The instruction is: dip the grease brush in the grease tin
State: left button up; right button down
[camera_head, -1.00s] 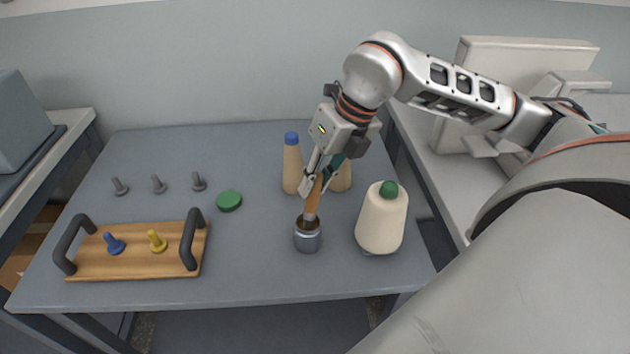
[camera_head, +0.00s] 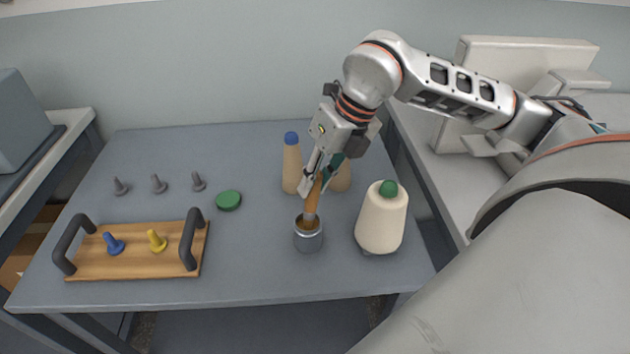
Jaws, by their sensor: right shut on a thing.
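The grease brush (camera_head: 313,200) has an orange-brown wooden handle and stands nearly upright, leaning slightly. Its lower end is inside the open grease tin (camera_head: 308,241), a small grey metal can near the front of the table; the bristles are hidden in it. Brown grease shows in the tin's mouth. My right gripper (camera_head: 317,180) is shut on the upper part of the brush handle, above the tin. My left gripper is not in view. A green round lid (camera_head: 228,200) lies flat on the table to the left of the tin.
A cream bobbin with green top (camera_head: 381,220) stands close right of the tin. A blue-topped bobbin (camera_head: 292,165) and another bobbin, partly hidden, stand behind the brush. A wooden tray (camera_head: 134,266) with dark handles holds blue and yellow pegs. Several grey pegs (camera_head: 158,184) stand behind it.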

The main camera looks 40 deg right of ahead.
jog(key=shift+r+p, duration=1.55)
jog(key=shift+r, duration=0.55)
jog(key=shift+r+p, duration=1.05)
jog(key=shift+r, duration=0.35)
